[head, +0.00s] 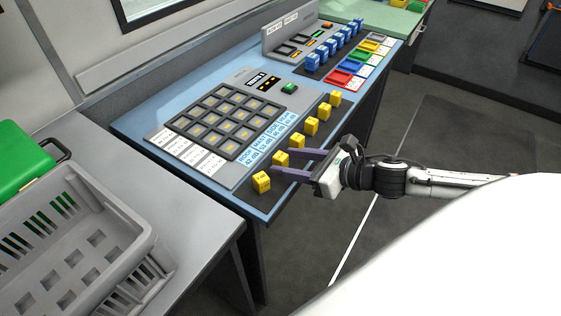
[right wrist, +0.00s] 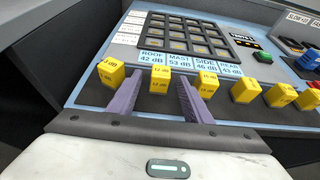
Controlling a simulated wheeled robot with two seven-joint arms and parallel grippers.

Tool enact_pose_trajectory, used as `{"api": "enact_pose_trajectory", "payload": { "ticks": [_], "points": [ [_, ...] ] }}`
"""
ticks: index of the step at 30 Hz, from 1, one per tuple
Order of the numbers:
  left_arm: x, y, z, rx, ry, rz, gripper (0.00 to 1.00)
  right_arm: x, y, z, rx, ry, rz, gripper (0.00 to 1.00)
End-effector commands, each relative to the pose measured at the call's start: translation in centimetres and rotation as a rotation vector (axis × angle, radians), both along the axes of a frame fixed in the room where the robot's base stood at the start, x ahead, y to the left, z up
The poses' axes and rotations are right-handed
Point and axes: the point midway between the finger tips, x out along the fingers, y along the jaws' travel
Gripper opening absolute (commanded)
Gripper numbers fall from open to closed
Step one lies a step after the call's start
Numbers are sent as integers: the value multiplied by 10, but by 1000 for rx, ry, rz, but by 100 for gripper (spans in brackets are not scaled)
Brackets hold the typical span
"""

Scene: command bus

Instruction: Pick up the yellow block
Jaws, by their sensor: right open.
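Several yellow blocks stand in a row on a dark strip along the near edge of the blue console. My right gripper (head: 287,161) is open, with its purple fingers reaching over the console edge toward this row. In the right wrist view, one yellow block (right wrist: 159,80) lies between and beyond the open fingers (right wrist: 160,96); it also shows in the head view (head: 280,158). Neighbouring yellow blocks stand to its left (right wrist: 111,72) and right (right wrist: 208,85), close to the fingers. Whether the fingers touch any block cannot be told. My left gripper is out of view.
A keypad panel (head: 237,92) with dark-framed squares lies behind the row. Blue blocks (head: 313,62) and coloured trays (head: 337,78) are farther along the console. A grey crate (head: 143,244) and green case (head: 22,160) rest on the left counter. The floor right of the console is open.

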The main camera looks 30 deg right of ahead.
Motion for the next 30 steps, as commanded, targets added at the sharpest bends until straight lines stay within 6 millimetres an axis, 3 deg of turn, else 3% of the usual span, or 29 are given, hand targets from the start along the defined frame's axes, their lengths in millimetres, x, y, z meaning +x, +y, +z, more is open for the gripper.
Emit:
{"api": "enact_pose_trajectory", "payload": {
  "ticks": [13,21,30],
  "points": [
    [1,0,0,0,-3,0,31,9,4,-4,0,1,1,45],
    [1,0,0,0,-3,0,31,9,4,-4,0,0,1,1],
    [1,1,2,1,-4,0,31,9,4,-2,-1,0,1,0]
  ]
}}
